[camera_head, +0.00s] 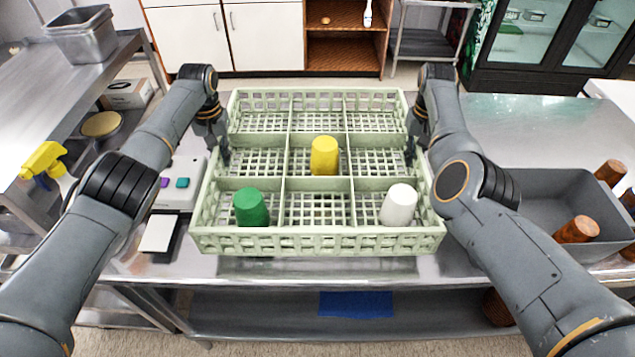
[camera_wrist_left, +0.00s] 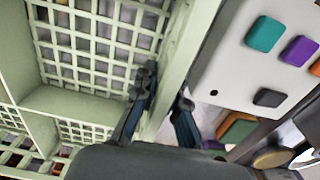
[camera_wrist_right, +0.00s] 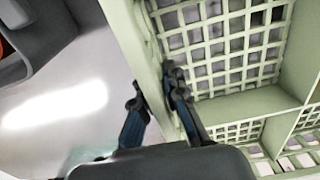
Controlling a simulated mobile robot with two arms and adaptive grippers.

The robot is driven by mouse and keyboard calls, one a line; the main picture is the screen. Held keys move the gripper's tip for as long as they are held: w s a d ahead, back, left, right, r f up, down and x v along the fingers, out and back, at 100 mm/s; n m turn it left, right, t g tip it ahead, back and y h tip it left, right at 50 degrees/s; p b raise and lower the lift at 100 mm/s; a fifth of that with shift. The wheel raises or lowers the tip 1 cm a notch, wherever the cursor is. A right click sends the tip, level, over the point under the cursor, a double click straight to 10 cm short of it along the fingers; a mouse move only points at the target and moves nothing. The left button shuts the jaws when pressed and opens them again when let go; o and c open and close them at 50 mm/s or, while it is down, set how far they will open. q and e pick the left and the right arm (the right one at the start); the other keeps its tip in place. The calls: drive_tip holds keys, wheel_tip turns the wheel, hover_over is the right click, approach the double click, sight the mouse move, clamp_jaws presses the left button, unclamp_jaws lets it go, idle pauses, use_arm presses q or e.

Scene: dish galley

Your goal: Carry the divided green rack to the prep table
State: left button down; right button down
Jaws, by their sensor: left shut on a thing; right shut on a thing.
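The divided green rack (camera_head: 318,242) is pale green with a three-by-three grid, and sits level between my arms in the head view. A green cup (camera_head: 251,208) is in its front left compartment, a white cup (camera_head: 398,206) in the front right, and a yellow cup (camera_head: 324,156) in the centre. My left gripper (camera_head: 224,150) is shut on the rack's left wall, which runs between its fingers in the left wrist view (camera_wrist_left: 165,92). My right gripper (camera_head: 410,150) is shut on the right wall, also seen in the right wrist view (camera_wrist_right: 154,88). I cannot tell whether the rack touches the metal counter beneath.
A device with coloured buttons (camera_head: 180,185) stands close to the rack's left side. A grey bin (camera_head: 540,188) with brown cups (camera_head: 577,230) is at the right. The metal surface (camera_head: 520,120) behind the bin is clear.

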sight(225, 169)
use_arm(q)
drive_tip(key=shift+r, duration=0.2)
use_arm(e)
drive_tip(key=shift+d+r, duration=0.1)
drive_tip(key=shift+r, duration=0.1)
use_arm(q)
drive_tip(key=shift+f, duration=0.15)
use_arm(e)
drive_tip(key=shift+f, duration=0.15)
